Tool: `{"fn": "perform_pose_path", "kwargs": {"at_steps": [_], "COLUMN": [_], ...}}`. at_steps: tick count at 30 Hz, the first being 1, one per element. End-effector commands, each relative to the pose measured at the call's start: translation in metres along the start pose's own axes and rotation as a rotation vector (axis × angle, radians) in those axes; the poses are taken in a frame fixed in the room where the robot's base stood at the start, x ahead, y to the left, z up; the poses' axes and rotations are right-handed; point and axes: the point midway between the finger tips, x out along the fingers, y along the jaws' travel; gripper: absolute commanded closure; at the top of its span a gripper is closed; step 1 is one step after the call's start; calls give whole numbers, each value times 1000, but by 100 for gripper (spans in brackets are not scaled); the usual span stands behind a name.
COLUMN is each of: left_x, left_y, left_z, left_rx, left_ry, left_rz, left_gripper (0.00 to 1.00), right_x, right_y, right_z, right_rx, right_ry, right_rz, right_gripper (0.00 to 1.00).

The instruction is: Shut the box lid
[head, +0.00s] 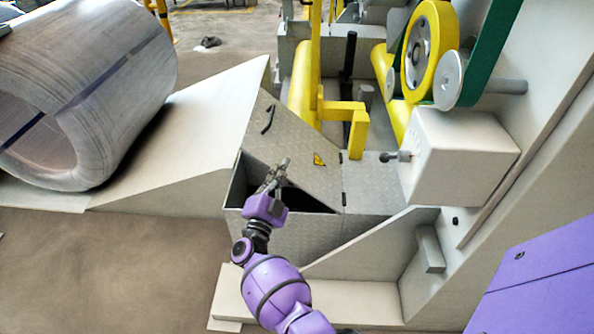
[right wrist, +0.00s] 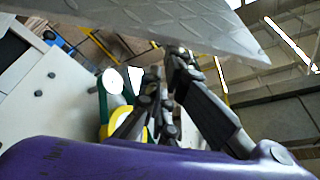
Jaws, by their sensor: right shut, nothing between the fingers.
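The metal box (head: 300,235) with a diamond-plate surface stands in the middle of the head view. Its lid (head: 300,140) is partly open and tilted up, with a dark handle (head: 267,120) and a yellow warning sticker (head: 319,160). Hinges show at the lid's right side. The dark inside of the box shows below the lid. My right gripper (head: 282,165) is shut and empty at the opening, by the lid's near edge. In the right wrist view the lid (right wrist: 200,25) spans the top, close to the fingers (right wrist: 178,58); I cannot tell whether they touch. My left gripper is not in view.
A large wrapped coil (head: 90,90) lies at the left beside a pale sloped ramp (head: 190,135). Yellow posts (head: 303,85) and a yellow wheel (head: 425,50) stand behind the box. A pale machine block (head: 460,155) is on its right. The floor at front left is clear.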

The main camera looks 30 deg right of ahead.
Motion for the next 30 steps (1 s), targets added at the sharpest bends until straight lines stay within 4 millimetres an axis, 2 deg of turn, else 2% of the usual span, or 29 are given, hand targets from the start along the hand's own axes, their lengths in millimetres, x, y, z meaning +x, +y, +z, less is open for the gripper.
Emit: {"fn": "perform_pose_path", "kwargs": {"at_steps": [1, 9, 12, 18, 24, 30], "left_x": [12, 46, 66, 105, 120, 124], "left_y": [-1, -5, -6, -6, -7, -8], "left_z": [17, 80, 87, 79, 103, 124], "left_rx": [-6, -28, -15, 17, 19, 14], "left_ry": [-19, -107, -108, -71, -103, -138], "left_rz": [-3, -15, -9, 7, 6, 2], "left_gripper": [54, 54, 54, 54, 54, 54], "right_x": [-9, -34, -42, -55, -63, -67], "right_y": [8, 15, 20, 33, 45, 53], "right_z": [22, 94, 119, 158, 183, 196], "right_rx": [-45, -289, -373, -519, -625, -685], "right_ry": [-7, -7, -7, -4, -1, 2], "right_rz": [-12, -97, -127, -181, -220, -241], "right_gripper": [100, 100, 100, 100, 100, 100]}}
